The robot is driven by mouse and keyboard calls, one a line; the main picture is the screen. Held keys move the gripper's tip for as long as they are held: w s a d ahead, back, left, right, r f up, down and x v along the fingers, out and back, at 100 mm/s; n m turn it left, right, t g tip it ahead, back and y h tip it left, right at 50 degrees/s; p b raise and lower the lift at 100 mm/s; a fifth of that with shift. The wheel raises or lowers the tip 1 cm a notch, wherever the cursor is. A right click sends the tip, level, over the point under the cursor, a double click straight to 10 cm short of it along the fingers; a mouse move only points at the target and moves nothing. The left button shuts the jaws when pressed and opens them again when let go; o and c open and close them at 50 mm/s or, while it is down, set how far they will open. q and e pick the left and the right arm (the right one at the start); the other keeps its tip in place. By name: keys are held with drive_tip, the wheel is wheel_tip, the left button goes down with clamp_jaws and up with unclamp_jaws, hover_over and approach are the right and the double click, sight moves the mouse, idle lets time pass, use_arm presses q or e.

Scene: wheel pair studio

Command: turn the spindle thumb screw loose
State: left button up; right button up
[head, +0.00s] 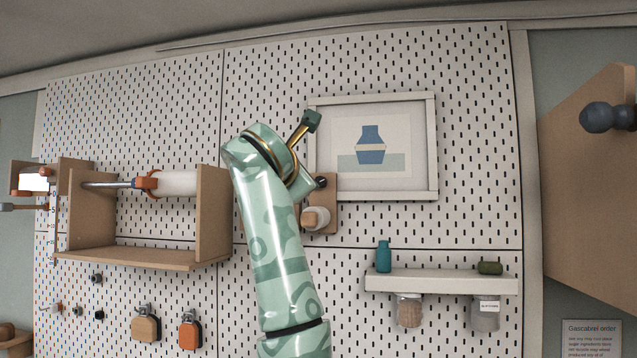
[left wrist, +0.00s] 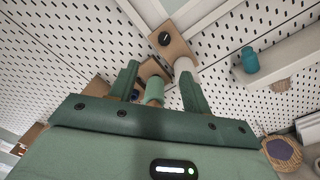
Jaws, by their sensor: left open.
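In the head view a metal spindle rod (head: 105,185) runs across a wooden bracket (head: 213,205). A white roll (head: 177,183) sits on it. An orange piece (head: 148,184) on the rod beside the roll looks like the thumb screw. My left arm rises in the middle, right of the bracket; its fingers are not clear there. In the left wrist view my left gripper (left wrist: 158,72) is open. Its fingers point towards a wooden block (left wrist: 173,46) with a black knob and a white cylinder (left wrist: 184,66). Whether it touches anything I cannot tell. The orange piece does not show clearly there.
A framed picture (head: 432,150) hangs on the pegboard behind my arm. A small shelf (head: 440,282) carries a teal bottle (head: 384,256), with jars beneath. A wooden panel with a dark knob (head: 608,117) stands at the right.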

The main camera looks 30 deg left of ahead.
sight(321, 181)
use_arm(q)
drive_tip(key=p+x, duration=0.3)
drive_tip(key=x, duration=0.2)
drive_tip(key=p+x, duration=0.3)
drive_tip(key=x, duration=0.2)
drive_tip(key=p+x, duration=0.2)
drive_tip(key=x, duration=0.3)
drive_tip(key=shift+w+d+f+p, duration=0.1)
drive_tip(key=shift+w+d+p, duration=0.2)
drive_tip(key=shift+p, duration=0.1)
drive_tip(key=shift+w+a+f, duration=0.15)
drive_tip(key=shift+w, duration=0.25)
drive_tip(key=shift+f, duration=0.1)
drive_tip(key=shift+w, duration=0.1)
drive_tip(key=c, duration=1)
